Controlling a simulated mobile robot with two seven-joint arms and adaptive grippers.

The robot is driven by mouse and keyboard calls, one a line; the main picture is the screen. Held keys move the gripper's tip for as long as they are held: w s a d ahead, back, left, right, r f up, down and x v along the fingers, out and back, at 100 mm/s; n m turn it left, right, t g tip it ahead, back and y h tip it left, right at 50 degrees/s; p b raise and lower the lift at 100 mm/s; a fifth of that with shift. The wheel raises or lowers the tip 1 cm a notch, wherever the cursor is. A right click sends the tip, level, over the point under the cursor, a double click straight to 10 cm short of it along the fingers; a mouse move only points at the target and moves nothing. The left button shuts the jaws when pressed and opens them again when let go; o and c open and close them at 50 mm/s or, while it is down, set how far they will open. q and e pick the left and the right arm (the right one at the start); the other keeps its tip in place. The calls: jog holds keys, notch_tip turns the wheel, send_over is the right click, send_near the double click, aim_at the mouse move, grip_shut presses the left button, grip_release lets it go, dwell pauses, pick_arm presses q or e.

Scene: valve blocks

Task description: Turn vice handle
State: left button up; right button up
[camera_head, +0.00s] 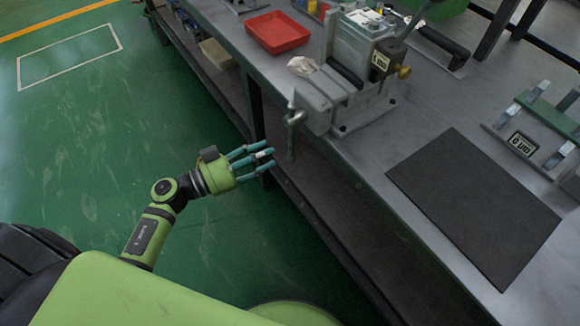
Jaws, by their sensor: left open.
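The grey vice (352,58) is fixed at the near edge of the metal workbench. Its handle (291,135) is a thin bar that hangs roughly upright at the vice's front, out past the bench edge. My left gripper (266,160) is open and empty, its teal fingers spread and pointing right toward the handle. The fingertips are a little left of and below the handle in the picture, and they look apart from it. My right gripper is not in view.
A red tray (277,32) stands on the bench left of the vice. A dark mat (474,207) lies to its right, with a green and grey block fixture (540,125) beyond. The bench edge and lower shelf (325,215) run close to my left gripper. Green floor lies left.

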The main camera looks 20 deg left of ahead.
aim_at(290, 149)
pick_arm(q)
jog(key=shift+s+d+r+m+g+h, duration=0.25)
jog(key=shift+d+r+m+g, duration=0.1)
jog(key=shift+d+r, duration=0.1)
jog(key=shift+s+d+r+m+g+h, duration=0.15)
jog(key=shift+s+d+r+m+g, duration=0.1)
jog(key=shift+d+r+g, duration=0.15)
jog(key=x, duration=0.5)
jog(key=shift+w+f, duration=0.1)
jog(key=shift+w+d, duration=0.4)
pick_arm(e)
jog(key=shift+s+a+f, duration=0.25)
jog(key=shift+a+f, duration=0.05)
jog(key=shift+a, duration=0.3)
pick_arm(q)
grip_shut()
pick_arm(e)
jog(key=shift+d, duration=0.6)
